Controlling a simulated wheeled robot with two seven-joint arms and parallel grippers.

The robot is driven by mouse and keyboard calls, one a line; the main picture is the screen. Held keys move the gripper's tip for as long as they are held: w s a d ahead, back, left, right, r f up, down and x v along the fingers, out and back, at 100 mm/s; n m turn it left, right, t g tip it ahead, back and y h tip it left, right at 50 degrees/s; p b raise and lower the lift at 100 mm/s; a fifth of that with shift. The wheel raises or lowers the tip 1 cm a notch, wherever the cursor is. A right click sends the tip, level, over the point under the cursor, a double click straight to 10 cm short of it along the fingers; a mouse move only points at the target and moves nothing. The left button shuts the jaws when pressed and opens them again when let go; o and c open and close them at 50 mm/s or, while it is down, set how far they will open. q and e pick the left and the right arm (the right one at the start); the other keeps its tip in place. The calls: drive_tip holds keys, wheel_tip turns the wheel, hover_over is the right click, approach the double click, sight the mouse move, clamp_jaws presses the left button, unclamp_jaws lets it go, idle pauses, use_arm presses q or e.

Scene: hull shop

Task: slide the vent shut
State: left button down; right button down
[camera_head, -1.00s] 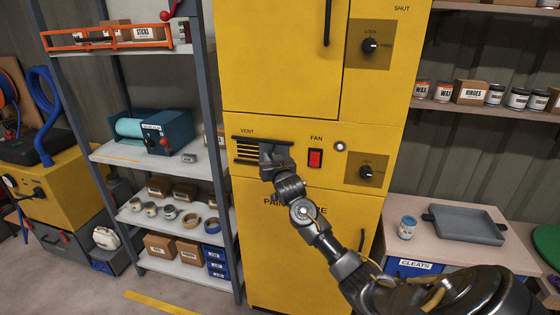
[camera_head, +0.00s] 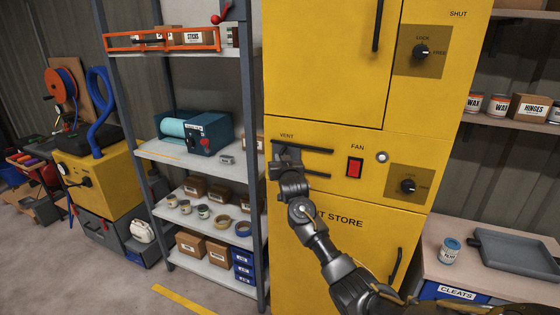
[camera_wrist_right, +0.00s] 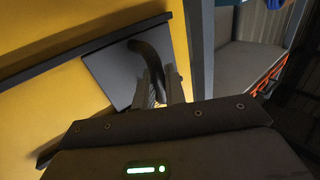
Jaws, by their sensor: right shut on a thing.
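The vent's dark sliding plate (camera_head: 279,149) sits at the left end of its two dark rails (camera_head: 320,150), under the word VENT on the yellow cabinet. My right gripper (camera_head: 285,162) is in front of the plate and hides part of it. In the right wrist view the plate (camera_wrist_right: 112,80) carries a curved dark handle (camera_wrist_right: 150,58). My right gripper's fingers (camera_wrist_right: 160,88) are shut on this handle. Bare yellow panel shows between the rails to the right, and no slats show in the head view. My left gripper is not in view.
A red fan switch (camera_head: 355,167) and a lock knob (camera_head: 407,186) are right of the vent. A grey shelf unit (camera_head: 256,130) stands close to the cabinet's left side. A workbench (camera_head: 440,232) with a tray (camera_head: 515,250) is at the right.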

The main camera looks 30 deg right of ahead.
drive_tip(key=c, duration=1.8)
unclamp_jaws()
drive_tip(key=shift+w+a, duration=0.1)
drive_tip(key=shift+a, duration=0.05)
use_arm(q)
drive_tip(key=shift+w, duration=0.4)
